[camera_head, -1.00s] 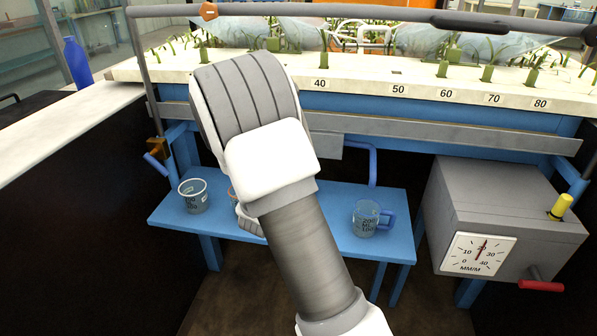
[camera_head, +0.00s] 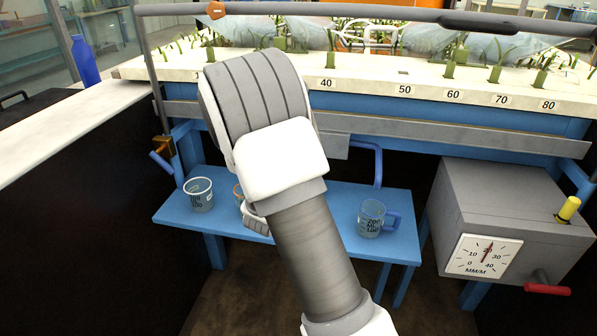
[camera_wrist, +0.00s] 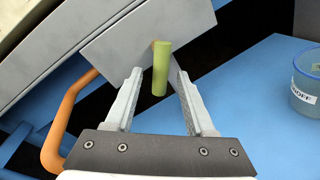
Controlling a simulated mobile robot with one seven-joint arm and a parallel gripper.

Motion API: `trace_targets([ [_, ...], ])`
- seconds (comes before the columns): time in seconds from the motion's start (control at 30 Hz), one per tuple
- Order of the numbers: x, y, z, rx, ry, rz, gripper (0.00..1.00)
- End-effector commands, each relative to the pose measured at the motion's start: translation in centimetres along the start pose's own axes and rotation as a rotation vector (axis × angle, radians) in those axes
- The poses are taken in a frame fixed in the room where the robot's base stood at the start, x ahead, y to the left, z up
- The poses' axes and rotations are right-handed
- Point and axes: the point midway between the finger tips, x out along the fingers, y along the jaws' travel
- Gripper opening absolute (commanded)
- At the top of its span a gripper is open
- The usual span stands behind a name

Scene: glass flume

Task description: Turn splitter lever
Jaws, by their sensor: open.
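A yellow-green cylindrical handle (camera_wrist: 161,66), which looks like the splitter lever, stands out from a grey plate (camera_wrist: 125,36) in the wrist view. My gripper (camera_wrist: 158,88) is open, with one finger on each side of the handle in the picture. The handle appears between the fingertips, and I see no clear contact. In the head view my arm covers the handle and most of the gripper; a part of the same grey plate (camera_head: 334,147) shows beside the arm.
An orange tube (camera_wrist: 68,112) curves left of my gripper. A labelled cup (camera_wrist: 306,88) stands on the blue bench at right.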

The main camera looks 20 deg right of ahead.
Motion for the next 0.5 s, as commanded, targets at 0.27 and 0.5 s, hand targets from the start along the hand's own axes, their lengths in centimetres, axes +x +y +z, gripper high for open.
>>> trace_targets([
  [0.27, -3.9, 0.2, 0.1, -0.002, 0.005, 0.001, 0.55],
  [0.5, -9.9, 0.3, 0.1, -0.002, 0.006, 0.004, 0.55],
])
